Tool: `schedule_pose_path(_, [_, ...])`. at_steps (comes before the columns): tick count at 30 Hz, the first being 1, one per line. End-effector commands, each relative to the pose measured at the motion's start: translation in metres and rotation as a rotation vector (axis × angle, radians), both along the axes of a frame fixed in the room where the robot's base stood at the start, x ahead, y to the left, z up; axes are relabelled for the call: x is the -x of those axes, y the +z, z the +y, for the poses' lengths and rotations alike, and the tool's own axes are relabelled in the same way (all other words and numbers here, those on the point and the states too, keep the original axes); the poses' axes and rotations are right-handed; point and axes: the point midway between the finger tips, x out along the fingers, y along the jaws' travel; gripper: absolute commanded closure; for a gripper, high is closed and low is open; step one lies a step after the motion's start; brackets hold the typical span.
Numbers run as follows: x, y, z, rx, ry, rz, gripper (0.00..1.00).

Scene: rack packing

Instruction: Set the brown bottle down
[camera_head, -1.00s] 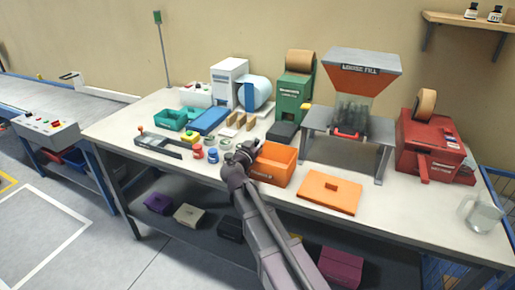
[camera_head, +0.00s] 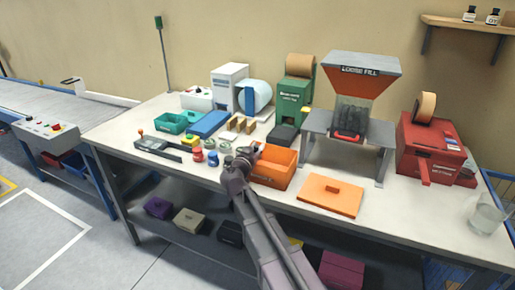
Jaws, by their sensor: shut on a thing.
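My gripper (camera_head: 246,154) is at the left edge of the open orange bin (camera_head: 270,177), near the front of the workbench. It is seen from behind and is small, with my own arm covering much of it. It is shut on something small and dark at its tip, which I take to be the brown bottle. The bottle's shape, its tilt and whether it touches the bin or bench cannot be made out.
An orange lid (camera_head: 330,196) lies right of the bin. Small red (camera_head: 198,155) and blue (camera_head: 213,159) jars stand to the left. A loose-fill hopper (camera_head: 361,75) and a red machine (camera_head: 428,147) stand behind and right. A glass jar (camera_head: 486,219) stands at the right front.

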Motion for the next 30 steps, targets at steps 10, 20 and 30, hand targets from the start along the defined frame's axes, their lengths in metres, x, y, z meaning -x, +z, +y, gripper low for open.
schedule_pose_path(10, [0.002, -0.008, -0.005, -0.017, -0.01, 0.006, 0.38])
schedule_pose_path(20, [0.002, -0.008, -0.006, -0.017, -0.013, 0.006, 0.38])
schedule_pose_path(30, [0.002, 0.002, -0.007, -0.017, -0.013, 0.006, 0.38])
